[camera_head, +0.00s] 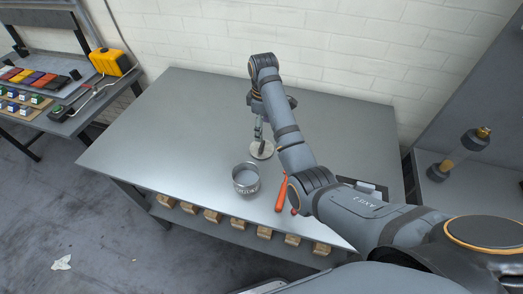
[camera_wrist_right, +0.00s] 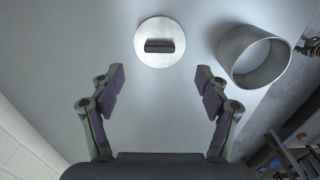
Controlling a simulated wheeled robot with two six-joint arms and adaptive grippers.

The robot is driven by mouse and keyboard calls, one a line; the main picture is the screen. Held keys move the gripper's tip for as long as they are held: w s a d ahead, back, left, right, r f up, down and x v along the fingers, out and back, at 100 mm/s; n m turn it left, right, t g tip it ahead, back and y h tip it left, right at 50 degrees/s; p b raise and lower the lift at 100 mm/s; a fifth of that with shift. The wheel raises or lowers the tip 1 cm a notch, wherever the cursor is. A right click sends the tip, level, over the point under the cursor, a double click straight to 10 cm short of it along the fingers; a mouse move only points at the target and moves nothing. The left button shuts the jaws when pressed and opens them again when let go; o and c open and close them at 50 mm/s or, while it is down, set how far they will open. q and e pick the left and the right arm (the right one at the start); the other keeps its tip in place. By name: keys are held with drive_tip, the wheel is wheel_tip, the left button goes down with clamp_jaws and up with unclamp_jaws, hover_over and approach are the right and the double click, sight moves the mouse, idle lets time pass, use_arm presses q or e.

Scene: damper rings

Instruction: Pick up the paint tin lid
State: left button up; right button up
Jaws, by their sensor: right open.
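The paint tin lid (camera_head: 262,152) is a flat metal disc with a dark raised handle across its middle. It lies on the grey table, and it also shows in the right wrist view (camera_wrist_right: 160,60). My right gripper (camera_head: 261,138) points down over the lid. In the right wrist view the gripper (camera_wrist_right: 160,82) is open and empty, with the lid ahead between its fingers. My left gripper is in neither view.
An orange-handled tool (camera_head: 281,194) lies right of the tin, partly beside my arm. Several wooden blocks (camera_head: 211,216) sit on a shelf below the table's front edge. The table's left half (camera_head: 160,130) is clear. A white wall stands behind.

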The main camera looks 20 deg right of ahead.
sight(262, 145)
drive_tip(key=f+b, duration=0.1)
drive_tip(key=f, duration=0.1)
drive_tip(key=w+f+b, duration=0.1)
drive_tip(key=f, duration=0.3)
drive_tip(key=f+p, duration=0.1)
drive_tip(key=shift+s+a+f, duration=0.15)
drive_tip(key=shift+s+f, duration=0.2)
drive_tip(key=shift+s, duration=0.05)
drive_tip(key=shift+w+f, duration=0.1)
drive_tip(key=shift+f, duration=0.4)
drive_tip(key=c, duration=1.1)
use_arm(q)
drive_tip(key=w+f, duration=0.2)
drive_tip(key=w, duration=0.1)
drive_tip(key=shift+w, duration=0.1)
use_arm(e)
drive_tip(key=shift+c, duration=0.2)
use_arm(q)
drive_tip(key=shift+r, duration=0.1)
